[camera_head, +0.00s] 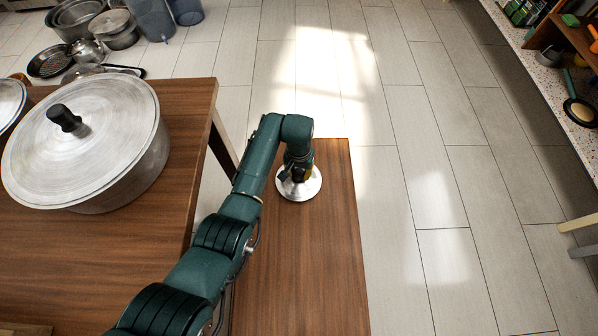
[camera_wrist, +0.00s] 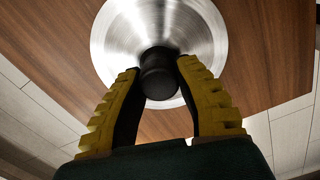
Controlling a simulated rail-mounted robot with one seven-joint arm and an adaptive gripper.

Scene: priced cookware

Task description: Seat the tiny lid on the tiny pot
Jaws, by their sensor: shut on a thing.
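A small silver lid (camera_head: 299,194) with a black knob shows at the far end of the narrow wooden bench. In the wrist view the lid (camera_wrist: 122,38) is a round brushed-metal disc. My gripper (camera_wrist: 159,72) has its two yellow-backed fingers on either side of the black knob (camera_wrist: 158,80) and is shut on it. In the head view my gripper (camera_head: 298,174) covers the lid's middle. No small pot can be made out; anything under the lid is hidden. I cannot tell whether the lid rests on something or hangs just above it.
A big lidded pot (camera_head: 115,165) stands on the higher wooden table (camera_head: 150,235) at left. The bench (camera_head: 310,265) is bare in front of the lid. Pans and pots (camera_head: 115,30) lie on the floor at the back left. A shelf (camera_head: 555,95) stands at right.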

